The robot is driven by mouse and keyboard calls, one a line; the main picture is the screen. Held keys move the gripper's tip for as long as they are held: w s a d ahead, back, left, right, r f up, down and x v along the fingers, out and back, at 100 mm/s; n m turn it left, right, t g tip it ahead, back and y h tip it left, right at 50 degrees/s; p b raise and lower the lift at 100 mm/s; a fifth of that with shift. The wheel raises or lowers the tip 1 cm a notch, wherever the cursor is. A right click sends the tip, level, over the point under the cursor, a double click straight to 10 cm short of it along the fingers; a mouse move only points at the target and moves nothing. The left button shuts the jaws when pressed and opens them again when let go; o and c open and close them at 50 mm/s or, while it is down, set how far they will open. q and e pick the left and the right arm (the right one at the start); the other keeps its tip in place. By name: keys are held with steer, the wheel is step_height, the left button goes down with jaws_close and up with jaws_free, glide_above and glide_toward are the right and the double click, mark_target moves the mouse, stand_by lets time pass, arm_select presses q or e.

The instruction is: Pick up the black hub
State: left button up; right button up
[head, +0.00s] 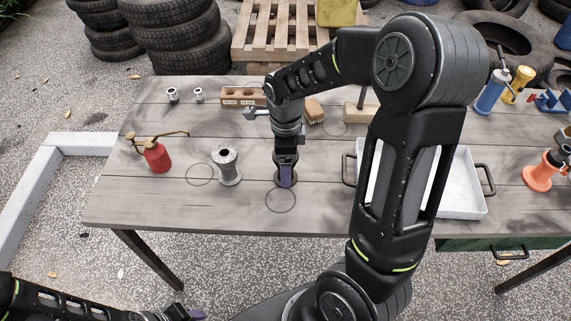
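A dark round flange, which looks like the base of the black hub (278,180), shows on the wooden table at the foot of my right gripper. The rest of that hub is hidden behind the gripper. A grey metal hub (228,168) stands upright to the left, apart from the gripper. My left gripper (190,314) is low at the bottom edge, away from the table and partly cut off.
A red oil can (157,157) stands at the left. A white tray (462,204) with dark handles lies right, partly behind my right arm. Small metal fittings (173,95), a brick-coloured block (240,96) and a brush (314,111) sit along the back. The front left tabletop is clear.

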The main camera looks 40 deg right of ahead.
jaws_close()
stand_by(0.8)
